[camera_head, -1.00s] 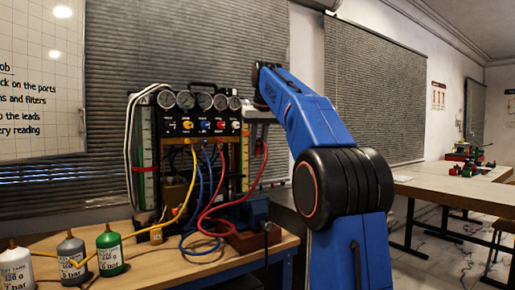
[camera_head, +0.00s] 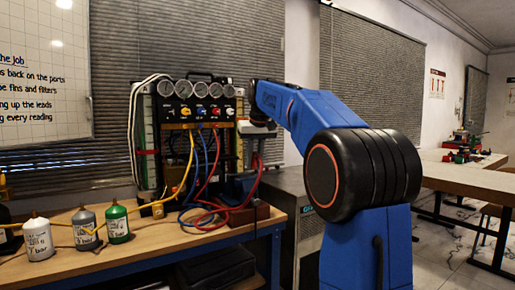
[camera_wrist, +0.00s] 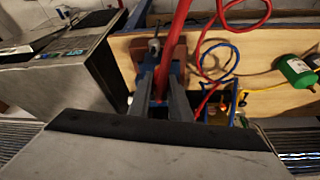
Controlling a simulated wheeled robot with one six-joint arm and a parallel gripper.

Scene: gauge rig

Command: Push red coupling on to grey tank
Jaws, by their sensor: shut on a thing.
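The grey tank (camera_head: 84,228) stands upright on the bench between a white tank (camera_head: 37,240) and a green tank (camera_head: 117,222). A yellow hose reaches the grey tank's top area; whether it is joined there is too small to tell. My gripper (camera_wrist: 161,88) is shut on the end of the red hose (camera_wrist: 175,40), where the red coupling sits; the fingers hide most of the coupling. In the head view my gripper (camera_head: 257,135) is in the air right of the gauge panel, well away from the grey tank. The red hose (camera_head: 252,178) hangs from it to the bench.
The gauge panel (camera_head: 200,112) stands at the bench's back, with yellow, blue and red hoses in front. A blue vise on a red-brown block (camera_head: 247,215) is near the bench's right end. The green tank (camera_wrist: 295,70) shows in the wrist view. A grey cabinet (camera_head: 300,210) stands right of the bench.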

